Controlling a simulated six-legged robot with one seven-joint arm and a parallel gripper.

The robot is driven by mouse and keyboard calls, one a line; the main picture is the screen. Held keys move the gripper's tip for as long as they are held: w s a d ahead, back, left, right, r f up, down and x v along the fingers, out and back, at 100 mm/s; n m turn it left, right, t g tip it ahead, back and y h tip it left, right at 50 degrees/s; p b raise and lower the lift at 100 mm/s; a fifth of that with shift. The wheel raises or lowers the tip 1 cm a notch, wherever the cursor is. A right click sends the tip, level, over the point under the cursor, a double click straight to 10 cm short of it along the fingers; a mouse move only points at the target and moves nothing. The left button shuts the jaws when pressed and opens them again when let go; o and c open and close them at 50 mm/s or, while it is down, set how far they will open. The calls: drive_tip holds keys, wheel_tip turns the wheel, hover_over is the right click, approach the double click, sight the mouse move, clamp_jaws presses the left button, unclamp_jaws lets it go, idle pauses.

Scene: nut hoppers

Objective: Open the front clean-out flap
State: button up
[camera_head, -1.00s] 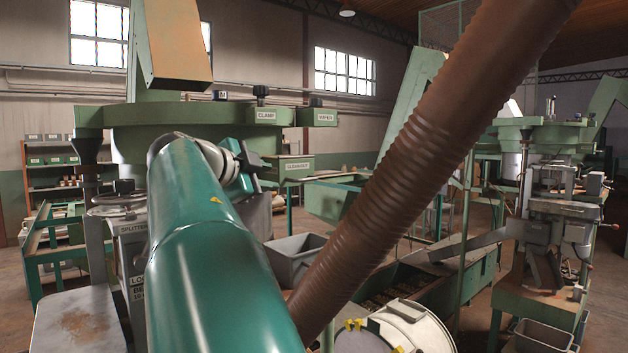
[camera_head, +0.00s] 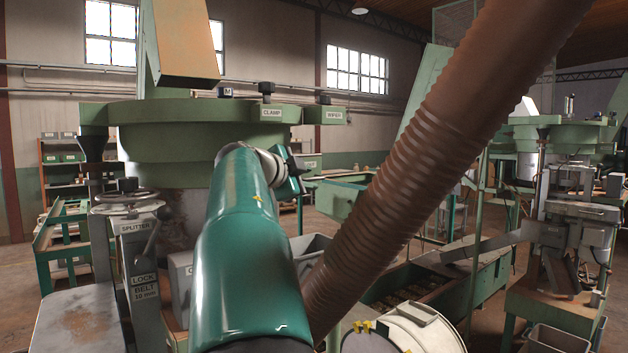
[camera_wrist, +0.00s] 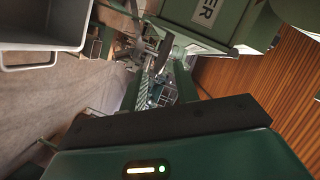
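The green clean-out flap (camera_head: 313,160), with a small white label, is on the front of the green hopper bowl (camera_head: 190,140) in the head view. My gripper hides its left part. My gripper (camera_head: 296,170) is small and dark at the end of my teal arm, in front of the flap's left side. I cannot tell whether it touches the flap or how its fingers stand.
The CLAMP box (camera_head: 272,113) and WIPER box (camera_head: 327,115) sit above the flap. A thick brown ribbed hose (camera_head: 425,150) crosses the right. A grey bin (camera_head: 312,243) stands below; a grey bin also shows in the wrist view (camera_wrist: 45,42).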

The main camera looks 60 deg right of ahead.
sight(314, 179)
drive_tip(key=shift+x, duration=1.85)
clamp_jaws()
